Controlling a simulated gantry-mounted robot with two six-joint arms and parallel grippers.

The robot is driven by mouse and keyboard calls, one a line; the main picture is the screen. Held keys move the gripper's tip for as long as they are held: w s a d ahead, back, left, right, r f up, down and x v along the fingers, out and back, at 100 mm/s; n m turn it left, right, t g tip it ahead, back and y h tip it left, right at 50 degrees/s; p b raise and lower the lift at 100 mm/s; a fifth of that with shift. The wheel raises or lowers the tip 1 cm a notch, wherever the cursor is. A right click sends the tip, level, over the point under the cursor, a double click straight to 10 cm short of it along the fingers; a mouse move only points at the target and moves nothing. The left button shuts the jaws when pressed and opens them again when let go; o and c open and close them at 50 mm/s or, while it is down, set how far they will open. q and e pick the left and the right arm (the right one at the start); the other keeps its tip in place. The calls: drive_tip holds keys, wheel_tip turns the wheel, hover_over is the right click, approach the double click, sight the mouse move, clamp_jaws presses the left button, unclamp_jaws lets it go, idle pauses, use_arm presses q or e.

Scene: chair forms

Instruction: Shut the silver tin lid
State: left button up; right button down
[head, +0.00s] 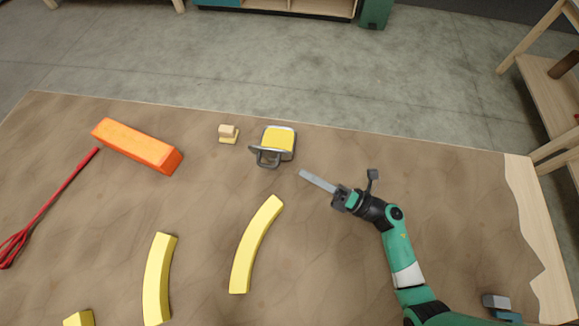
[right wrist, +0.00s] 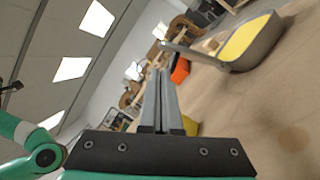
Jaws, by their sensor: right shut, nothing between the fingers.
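The silver tin (head: 291,150) stands near the far edge of the table, with a yellow inside. It also shows in the right wrist view (right wrist: 262,48), at the upper right. Its lid (head: 265,156) is open and sticks out on the tin's near-left side; in the right wrist view the lid (right wrist: 195,54) appears as a thin grey plate left of the tin. My right gripper (head: 302,173) is shut and empty, just right of and nearer than the tin, apart from it. Its closed fingers also show in the right wrist view (right wrist: 160,72). My left gripper is not in view.
A small wooden block piece (head: 228,133) lies left of the tin, and an orange bar (head: 137,145) lies farther left. Yellow curved pieces (head: 256,245) (head: 158,279) lie nearer. A red whisk-like tool (head: 50,207) is at the far left.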

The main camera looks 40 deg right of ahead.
drive_tip(key=shift+n+g+y, duration=0.4)
drive_tip(key=shift+g, duration=0.3)
drive_tip(key=s+f, duration=0.1)
drive_tip(key=a+f, duration=0.1)
drive_tip(key=s+f, duration=0.1)
drive_tip(key=shift+s+a+f, duration=0.3)
drive_tip(key=shift+a+f, duration=0.05)
drive_tip(key=shift+f, duration=0.05)
drive_tip(key=x, duration=1)
drive_tip(key=shift+w+b, duration=0.15)
drive_tip(key=shift+b, duration=0.25)
drive_tip(key=shift+r, duration=0.15)
drive_tip(key=shift+w+d+r+m+p, duration=0.1)
drive_tip(key=shift+r+m+p, duration=0.2)
drive_tip(key=shift+p, duration=0.4)
